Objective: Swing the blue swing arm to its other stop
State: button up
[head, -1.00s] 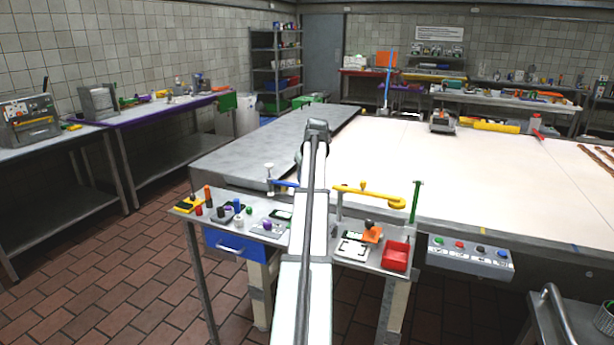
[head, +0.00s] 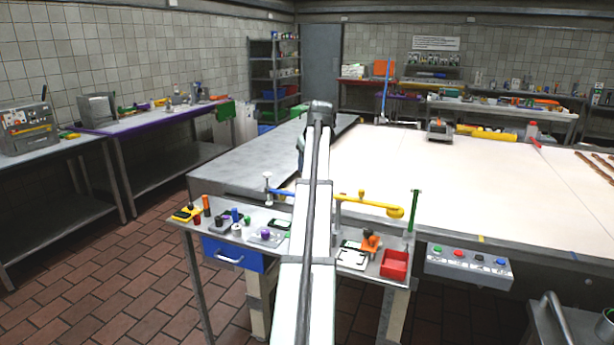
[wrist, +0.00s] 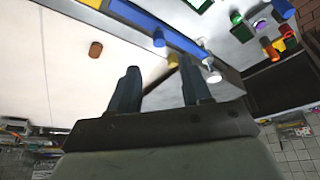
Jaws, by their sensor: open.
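The blue swing arm (head: 281,192) extends right from a white-topped post (head: 267,180) at the back edge of the small table; my arm hides its right end. In the wrist view the blue swing arm (wrist: 180,37) is a long bar crossing the upper middle. In the head view my gripper is hidden behind my arm.
A yellow hooked bar (head: 370,205) and a green post (head: 412,211) stand right of my arm. A red bin (head: 394,264) and several small pegs lie on the small table. The wide cream worktop (head: 460,180) behind is mostly clear.

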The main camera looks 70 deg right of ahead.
jog(key=v, duration=0.4)
jog(key=shift+a+r, duration=0.1)
dwell(0.5)
